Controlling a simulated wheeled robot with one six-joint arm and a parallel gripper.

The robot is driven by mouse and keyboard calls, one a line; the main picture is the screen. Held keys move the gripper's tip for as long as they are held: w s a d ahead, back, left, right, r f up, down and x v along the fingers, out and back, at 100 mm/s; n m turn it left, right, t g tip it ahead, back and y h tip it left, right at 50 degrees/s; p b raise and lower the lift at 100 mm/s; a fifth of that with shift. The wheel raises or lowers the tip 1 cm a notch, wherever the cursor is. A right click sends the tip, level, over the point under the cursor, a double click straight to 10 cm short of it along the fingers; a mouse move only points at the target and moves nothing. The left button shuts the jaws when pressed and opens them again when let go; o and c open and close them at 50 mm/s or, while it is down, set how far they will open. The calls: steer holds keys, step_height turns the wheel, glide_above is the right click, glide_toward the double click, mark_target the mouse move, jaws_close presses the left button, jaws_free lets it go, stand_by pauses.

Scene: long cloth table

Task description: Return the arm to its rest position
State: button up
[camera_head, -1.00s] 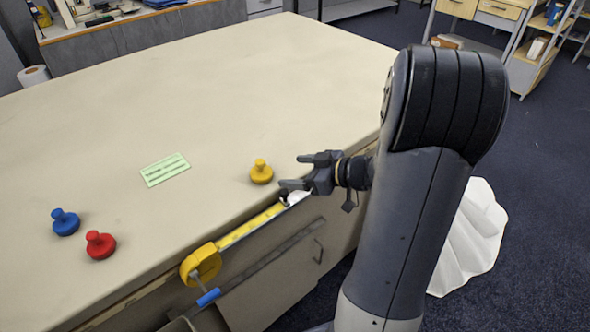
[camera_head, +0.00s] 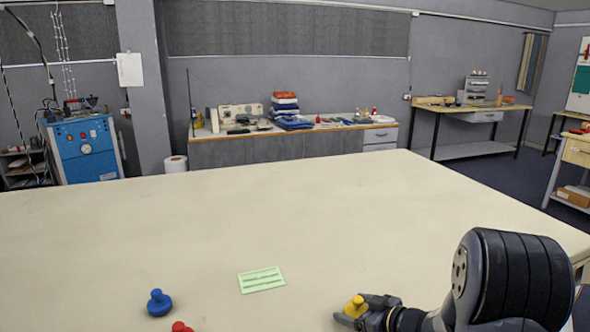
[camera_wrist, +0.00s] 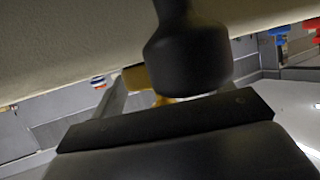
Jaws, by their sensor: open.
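My gripper (camera_head: 362,314) is low at the right of the head view, over the near part of the table, with its jaws open. The yellow knob (camera_head: 355,304) shows right at the fingers in that view. I cannot tell whether it stands between them or beyond them, or whether they touch. My arm comes in from the lower right corner, its dark ribbed joint largest in view. In the wrist view dark gripper parts fill the middle and bottom. A yellow patch (camera_wrist: 134,76) shows behind them, too covered to name.
The pale cloth table (camera_head: 200,225) is mostly clear. A green card (camera_head: 262,280), a blue knob (camera_head: 159,303) and a red knob (camera_head: 181,327), cut off below, lie on it. A cabinet bench (camera_head: 290,151) stands behind, a blue machine (camera_head: 86,150) at left.

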mark_target(361, 301)
steer(key=shift+s+d+r, duration=0.1)
steer(key=shift+d+r, duration=0.05)
steer(key=shift+r, duration=1.35)
steer(key=shift+f, duration=0.1)
